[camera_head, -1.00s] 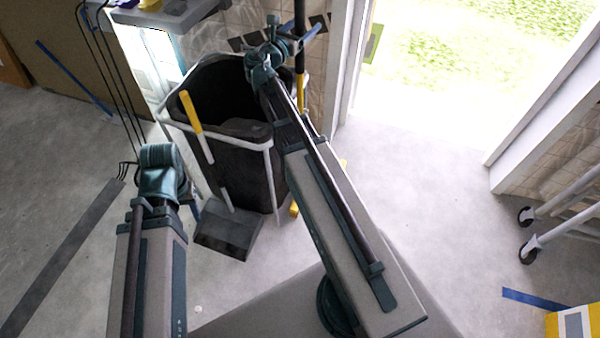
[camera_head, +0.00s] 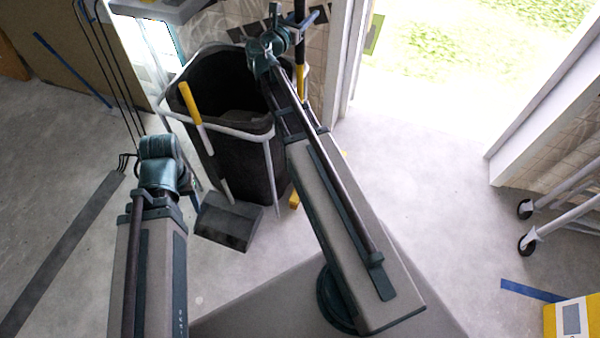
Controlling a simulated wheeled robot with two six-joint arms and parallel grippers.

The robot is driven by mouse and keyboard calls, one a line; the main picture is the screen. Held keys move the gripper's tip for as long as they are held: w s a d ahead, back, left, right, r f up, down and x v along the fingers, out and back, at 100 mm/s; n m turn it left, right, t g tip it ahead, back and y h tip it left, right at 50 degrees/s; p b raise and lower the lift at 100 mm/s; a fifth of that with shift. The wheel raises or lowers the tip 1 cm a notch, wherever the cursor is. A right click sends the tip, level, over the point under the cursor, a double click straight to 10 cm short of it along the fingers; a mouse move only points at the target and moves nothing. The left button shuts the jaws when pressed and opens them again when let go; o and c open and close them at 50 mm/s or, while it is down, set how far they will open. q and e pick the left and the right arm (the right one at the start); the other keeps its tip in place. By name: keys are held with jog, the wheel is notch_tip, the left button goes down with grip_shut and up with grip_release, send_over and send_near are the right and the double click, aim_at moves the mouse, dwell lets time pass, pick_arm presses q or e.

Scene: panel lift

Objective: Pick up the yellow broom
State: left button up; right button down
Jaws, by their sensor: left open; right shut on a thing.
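The yellow broom (camera_head: 301,80) stands upright behind the right rim of the black bin, with a dark upper pole and yellow lower down. A yellow piece (camera_head: 294,199) at the floor beside the bin may be its lower end. My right gripper (camera_head: 299,30) is shut on the dark upper part of the pole; my own wrist and forearm hide part of the broom. My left gripper (camera_head: 160,148) is at the left, away from the broom and in front of the bin. It is open and empty, though its fingers are mostly hidden behind its wrist.
The black bin (camera_head: 225,85) in a white frame stands left of the broom. A yellow-handled dustpan (camera_head: 228,222) leans against it. A white door frame (camera_head: 352,50) rises close to the right. Floor (camera_head: 430,190) is clear further right, up to a wheeled cart (camera_head: 560,205).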

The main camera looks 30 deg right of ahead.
jog(key=shift+r, duration=0.1)
jog(key=s+d+r+p, duration=0.3)
jog(key=s+d, duration=0.8)
jog(key=s, duration=0.2)
jog(key=shift+s+d+r, duration=0.15)
jog(key=shift+s+d, duration=0.2)
dwell(0.6)
jog(key=shift+w+a, duration=0.1)
dwell(1.0)
